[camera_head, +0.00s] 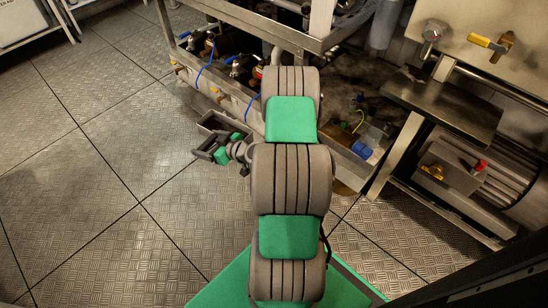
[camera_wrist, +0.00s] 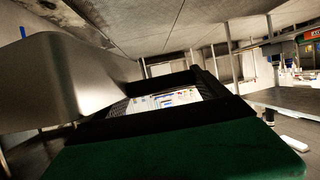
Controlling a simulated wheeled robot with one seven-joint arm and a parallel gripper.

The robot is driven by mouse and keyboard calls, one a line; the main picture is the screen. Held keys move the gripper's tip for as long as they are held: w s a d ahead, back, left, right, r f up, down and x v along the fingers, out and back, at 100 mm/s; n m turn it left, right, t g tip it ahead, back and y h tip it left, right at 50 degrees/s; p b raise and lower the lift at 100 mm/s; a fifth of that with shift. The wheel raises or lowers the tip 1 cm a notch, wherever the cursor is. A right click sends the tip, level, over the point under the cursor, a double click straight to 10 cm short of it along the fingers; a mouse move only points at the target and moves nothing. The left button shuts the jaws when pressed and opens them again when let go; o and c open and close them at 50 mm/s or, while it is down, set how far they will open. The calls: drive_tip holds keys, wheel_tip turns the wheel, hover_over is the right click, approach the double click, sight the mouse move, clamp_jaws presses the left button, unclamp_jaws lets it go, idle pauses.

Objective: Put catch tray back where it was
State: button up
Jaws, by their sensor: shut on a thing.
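The catch tray (camera_head: 210,118) appears in the head view as a small grey open-topped metal box, just left of the steel frame's lower edge. My gripper (camera_head: 217,143) is at its near side, shut on it, with the tray held beyond the green-padded fingers. My arm and the dark fingers hide part of the tray, so the exact grip is hard to see. In the wrist view, my gripper's green and black parts (camera_wrist: 170,125) fill the bottom and middle. A large smooth grey surface at the left there is too close to identify.
The steel frame (camera_head: 255,35) with valves and blue hoses (camera_head: 205,62) stands close beyond the tray. A blue-capped fitting (camera_head: 362,151) lies right of my arm. A steel shelf (camera_head: 445,108) and a ribbed cylinder are further right. The plated floor (camera_head: 90,190) at left is clear.

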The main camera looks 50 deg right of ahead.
drive_tip(key=s+d+f+m+h+b, duration=0.1)
drive_tip(key=d+f+b, duration=0.3)
drive_tip(key=d+f, duration=0.5)
drive_tip(key=s+d+f+h+b, duration=0.1)
drive_tip(key=s+d+f+b, duration=0.2)
drive_tip(key=d+f, duration=0.7)
drive_tip(key=shift+f+m+b, duration=0.4)
drive_tip(key=shift+f+b, duration=0.9)
drive_tip(key=shift+f, duration=1.45)
drive_tip(key=shift+f, duration=0.15)
drive_tip(key=o, duration=1.8)
drive_tip(key=shift+s+f, duration=0.1)
